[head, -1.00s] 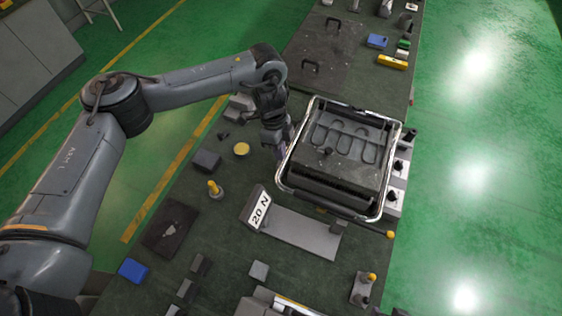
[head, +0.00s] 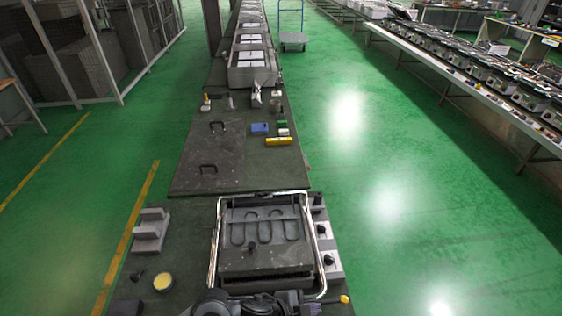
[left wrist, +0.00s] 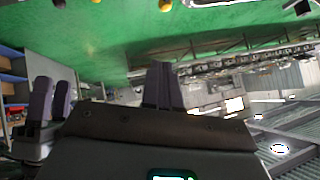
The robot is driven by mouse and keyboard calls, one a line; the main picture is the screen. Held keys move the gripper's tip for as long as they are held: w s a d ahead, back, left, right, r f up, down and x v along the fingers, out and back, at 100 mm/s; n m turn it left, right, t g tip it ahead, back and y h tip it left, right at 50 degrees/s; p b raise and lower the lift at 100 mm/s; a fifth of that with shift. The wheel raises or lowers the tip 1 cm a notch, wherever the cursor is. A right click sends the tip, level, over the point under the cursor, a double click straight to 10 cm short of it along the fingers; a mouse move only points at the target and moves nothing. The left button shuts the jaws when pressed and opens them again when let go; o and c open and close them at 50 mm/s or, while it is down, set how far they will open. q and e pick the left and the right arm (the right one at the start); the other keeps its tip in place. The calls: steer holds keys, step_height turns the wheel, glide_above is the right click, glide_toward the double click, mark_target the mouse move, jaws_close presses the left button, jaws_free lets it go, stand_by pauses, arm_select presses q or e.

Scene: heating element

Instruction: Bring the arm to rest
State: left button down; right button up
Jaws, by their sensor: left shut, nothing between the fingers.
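My left gripper (left wrist: 163,85) shows in the left wrist view with its fingers together and nothing between them. It points out over open green floor and the hall, away from the bench. In the head view my left arm shows only at the bottom edge, in front of the grill-like heating unit (head: 262,262), and its gripper (head: 292,299) is partly cut off there. The heating unit has a bright metal frame and a dark ribbed plate.
The dark bench (head: 190,285) holds a yellow round cap (head: 162,281), a grey stepped block (head: 150,230), and a yellow bar (head: 278,141) farther back. Open green floor (head: 400,220) lies to the right.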

arm_select(q)
steer(key=s+a+r+n+t+y, duration=0.1)
steer(key=s+a+n+t+y, duration=0.25)
steer(key=a+n, duration=0.7)
steer(key=s+a+f+n+g+y, duration=0.2)
steer(key=s+a+n+y, duration=0.1)
steer(key=s+a, duration=0.5)
steer(key=s+a+f+n+g+y, duration=0.25)
steer(key=s+a, duration=0.25)
steer(key=a, duration=0.6)
step_height(320, 180, up, 13)
steer(key=p, duration=1.3)
steer(key=shift+s+n, duration=0.25)
steer(key=shift+n, duration=0.05)
